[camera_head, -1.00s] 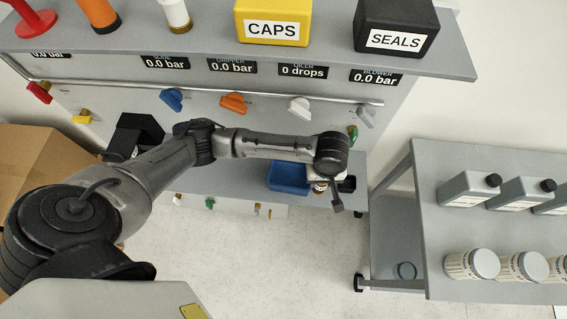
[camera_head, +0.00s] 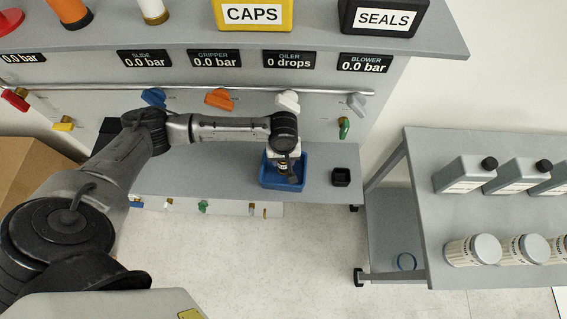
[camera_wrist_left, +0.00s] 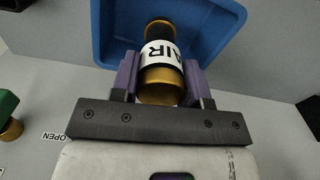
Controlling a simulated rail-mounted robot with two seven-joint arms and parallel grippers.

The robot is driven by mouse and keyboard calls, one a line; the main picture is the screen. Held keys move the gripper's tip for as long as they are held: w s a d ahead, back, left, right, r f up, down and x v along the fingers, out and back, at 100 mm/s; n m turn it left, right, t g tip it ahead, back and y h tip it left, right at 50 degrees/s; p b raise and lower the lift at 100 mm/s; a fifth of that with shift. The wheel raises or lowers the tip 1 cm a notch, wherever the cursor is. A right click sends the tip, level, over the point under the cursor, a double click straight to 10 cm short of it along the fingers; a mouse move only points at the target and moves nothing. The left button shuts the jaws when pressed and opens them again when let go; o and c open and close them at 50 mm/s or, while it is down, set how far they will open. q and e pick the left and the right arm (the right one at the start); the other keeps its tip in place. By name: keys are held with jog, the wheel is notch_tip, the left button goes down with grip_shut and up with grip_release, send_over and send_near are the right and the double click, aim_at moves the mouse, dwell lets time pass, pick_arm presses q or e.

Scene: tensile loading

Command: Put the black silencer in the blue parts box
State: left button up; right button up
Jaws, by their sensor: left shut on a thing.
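The black silencer (camera_wrist_left: 158,33), with a white AIR band and brass ends, is between the purple fingers of my left gripper (camera_wrist_left: 158,82) in the left wrist view. The gripper is shut on it. The blue parts box (camera_wrist_left: 112,28) lies behind and below the silencer in that view. In the head view my left gripper (camera_head: 284,170) is above the blue parts box (camera_head: 270,184), within its outline. The arm hides part of the box. How far the silencer is above the box floor, I cannot tell. My right gripper is not in view.
A small black holder (camera_head: 341,177) stands on the shelf right of the box. Above are coloured valve handles and the CAPS (camera_head: 254,14) and SEALS (camera_head: 383,18) boxes. A side table (camera_head: 440,215) with bottles and jars stands at the right.

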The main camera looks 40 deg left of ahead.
pick_arm(q)
notch_tip(320, 180, down, 4)
jog(key=shift+r+b, duration=0.1)
jog(key=shift+b, duration=0.45)
jog(key=o, duration=0.9)
jog(key=shift+o, duration=0.2)
